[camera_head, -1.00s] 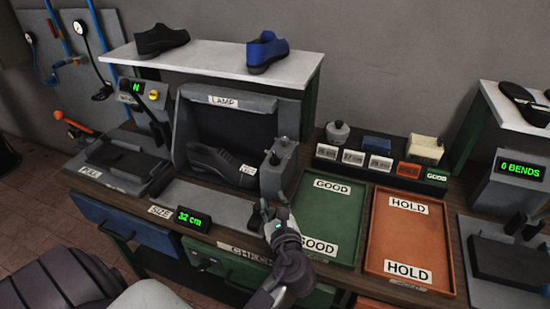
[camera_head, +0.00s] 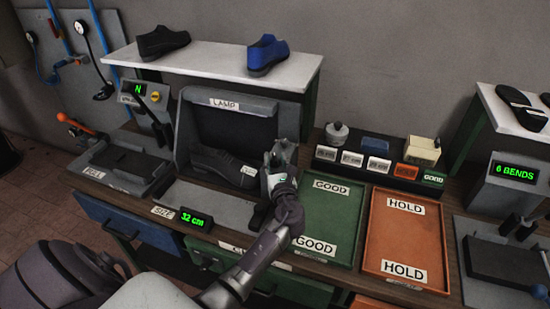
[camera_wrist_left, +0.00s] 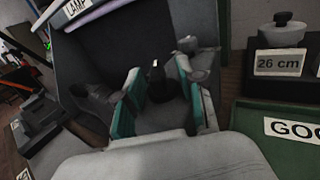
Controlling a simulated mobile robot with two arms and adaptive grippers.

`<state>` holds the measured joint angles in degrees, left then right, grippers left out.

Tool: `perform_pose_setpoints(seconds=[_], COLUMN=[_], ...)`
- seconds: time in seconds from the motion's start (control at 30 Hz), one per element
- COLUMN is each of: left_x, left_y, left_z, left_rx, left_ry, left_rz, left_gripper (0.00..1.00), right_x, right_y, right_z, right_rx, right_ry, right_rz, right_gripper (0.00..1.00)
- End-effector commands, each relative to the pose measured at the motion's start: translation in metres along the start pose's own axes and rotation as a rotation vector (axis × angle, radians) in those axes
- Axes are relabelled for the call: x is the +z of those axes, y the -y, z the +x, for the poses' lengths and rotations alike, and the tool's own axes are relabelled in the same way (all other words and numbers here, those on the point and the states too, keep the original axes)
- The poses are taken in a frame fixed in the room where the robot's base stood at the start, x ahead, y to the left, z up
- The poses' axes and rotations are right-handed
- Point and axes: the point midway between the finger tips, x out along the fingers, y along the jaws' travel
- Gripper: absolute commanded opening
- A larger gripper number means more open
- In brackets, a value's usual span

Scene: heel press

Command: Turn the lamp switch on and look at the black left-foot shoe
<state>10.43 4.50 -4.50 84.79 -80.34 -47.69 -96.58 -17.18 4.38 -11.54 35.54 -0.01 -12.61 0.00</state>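A black shoe (camera_head: 215,163) with a white tag lies in the grey lamp box (camera_head: 184,128) marked LAMP, whose inside is dark. My left gripper (camera_head: 279,160) is at the switch box at the lamp box's right side and covers most of it. In the left wrist view my left gripper (camera_wrist_left: 160,97) is open, its two fingers apart. A small dark switch lever (camera_wrist_left: 156,74) stands between them; I cannot tell whether they touch it. My right gripper is not in view.
Another black shoe (camera_head: 162,42) and a blue shoe (camera_head: 267,54) stand on the white shelf (camera_head: 210,66). A green GOOD tray (camera_head: 331,219) and an orange HOLD tray (camera_head: 402,232) lie empty to the right. A size display (camera_head: 195,219) reads 32 cm.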

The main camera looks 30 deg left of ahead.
Motion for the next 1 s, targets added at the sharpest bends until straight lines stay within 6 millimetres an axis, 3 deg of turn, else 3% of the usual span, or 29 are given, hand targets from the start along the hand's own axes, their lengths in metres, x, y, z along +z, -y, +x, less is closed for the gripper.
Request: perform_pose_setpoints(seconds=[0.37, 0.4, 0.63, 1.0], left_x=[-0.0002, -0.0002, -0.0002, 0.0006], left_y=[-0.0007, -0.0007, -0.0006, -0.0011], left_z=[0.0085, 0.0084, 0.0082, 0.0081], left_rx=[0.001, 0.001, 0.001, -0.021], left_ry=[-0.001, -0.001, -0.001, 0.0], left_rz=[0.0, 0.0, 0.0, 0.001], left_gripper=[0.39, 0.37, 0.0, 0.0], right_x=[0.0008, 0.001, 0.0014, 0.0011], right_y=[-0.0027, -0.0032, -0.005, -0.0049], right_z=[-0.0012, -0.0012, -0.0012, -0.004], right_rx=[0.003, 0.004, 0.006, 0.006], right_ry=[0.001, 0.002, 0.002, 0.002], right_rz=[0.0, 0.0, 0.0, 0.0], right_gripper=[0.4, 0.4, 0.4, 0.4])
